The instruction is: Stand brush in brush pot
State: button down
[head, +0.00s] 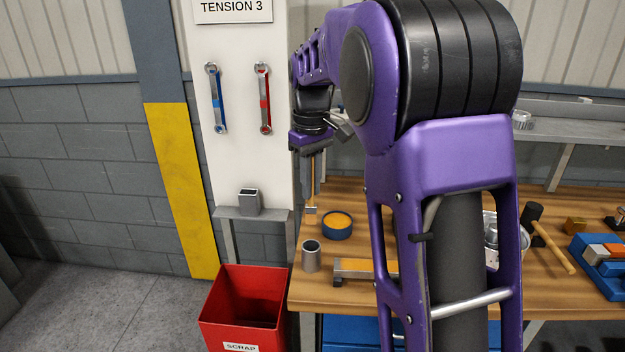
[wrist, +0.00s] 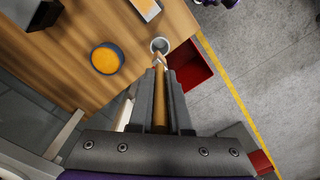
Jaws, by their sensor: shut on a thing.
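My gripper (head: 311,190) is shut on the brush (head: 312,205), a slim wooden-handled piece that points down from the fingers with a pale end lowest. The brush (wrist: 160,105) also shows between the fingers of my gripper (wrist: 161,76) in the wrist view. The brush pot (head: 311,259), a small grey open cylinder, stands upright near the bench's front left corner. In the head view the brush is above the pot in the picture, with a gap between them. In the wrist view the brush's end overlaps the pot's near rim (wrist: 153,45); whether they touch cannot be told.
A blue-rimmed dish with orange contents (head: 337,236) sits close behind the pot. A block with an orange top (head: 365,268) lies to the right. A red scrap bin (head: 245,315) stands by the bench's left edge. A mallet (head: 550,243) lies farther right.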

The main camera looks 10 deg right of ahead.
aim_at(311, 223)
jog(key=shift+f, duration=0.75)
jog(key=shift+f+b, duration=2.85)
jog(key=shift+f, duration=1.65)
jog(key=c, duration=0.8)
grip_release()
jog(key=shift+r, duration=0.1)
notch_tip(311, 223, up, 17)
jog(key=p, duration=0.3)
jog(key=shift+r, duration=0.15)
